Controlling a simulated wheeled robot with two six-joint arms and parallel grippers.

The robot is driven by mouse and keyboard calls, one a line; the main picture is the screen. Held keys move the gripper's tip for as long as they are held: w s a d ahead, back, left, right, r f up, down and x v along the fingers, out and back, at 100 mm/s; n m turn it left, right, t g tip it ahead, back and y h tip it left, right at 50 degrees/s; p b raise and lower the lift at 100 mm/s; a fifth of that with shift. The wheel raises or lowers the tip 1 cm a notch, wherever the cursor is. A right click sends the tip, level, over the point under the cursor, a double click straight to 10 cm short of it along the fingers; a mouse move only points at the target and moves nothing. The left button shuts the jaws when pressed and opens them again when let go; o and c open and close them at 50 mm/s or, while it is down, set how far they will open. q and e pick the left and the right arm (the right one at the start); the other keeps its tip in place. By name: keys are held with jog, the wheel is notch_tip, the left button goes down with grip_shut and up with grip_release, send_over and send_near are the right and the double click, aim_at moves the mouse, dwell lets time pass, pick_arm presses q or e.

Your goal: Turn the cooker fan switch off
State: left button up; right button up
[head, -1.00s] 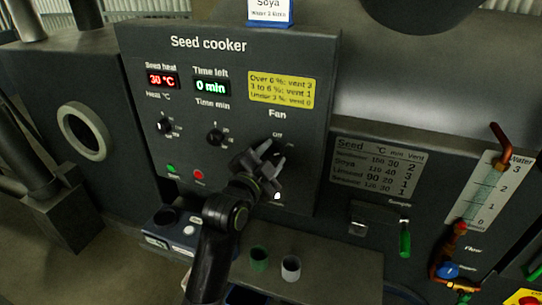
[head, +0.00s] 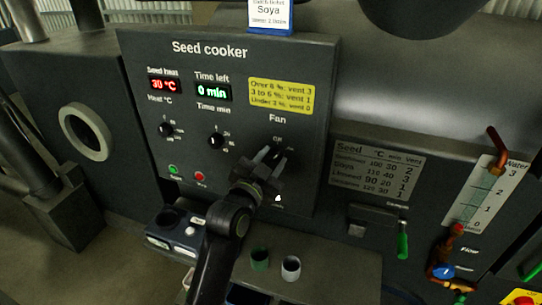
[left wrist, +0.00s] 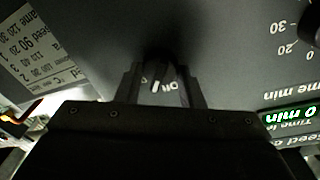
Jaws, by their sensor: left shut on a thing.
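The seed cooker panel (head: 230,70) is dark and upright, with the word "Fan" at its right side. The fan switch (left wrist: 160,72) is a dark knob below that word, with an "Off" label (head: 277,139) above it. My left gripper (head: 272,160) is at the switch, its two fingers on either side of it and shut on it. In the left wrist view, the fingers flank the knob and white lettering shows between them. In the head view, the gripper hides most of the knob, so I cannot tell its exact setting.
Heat and time knobs (head: 215,140) and green (head: 173,169) and red (head: 199,176) buttons lie left of the switch. Two cups (head: 290,267) stand on a ledge below. A seed chart (head: 376,172) and a green-handled lever (head: 402,240) are to the right.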

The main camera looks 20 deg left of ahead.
pick_arm(q)
jog(key=n+p, duration=0.2)
jog(key=n, duration=0.2)
jog(key=shift+n+y, duration=0.3)
jog(key=shift+n+t+p, duration=0.4)
jog(key=shift+n+p, duration=0.55)
jog(key=shift+n, duration=0.65)
jog(key=o, duration=1)
jog(key=shift+f, duration=0.15)
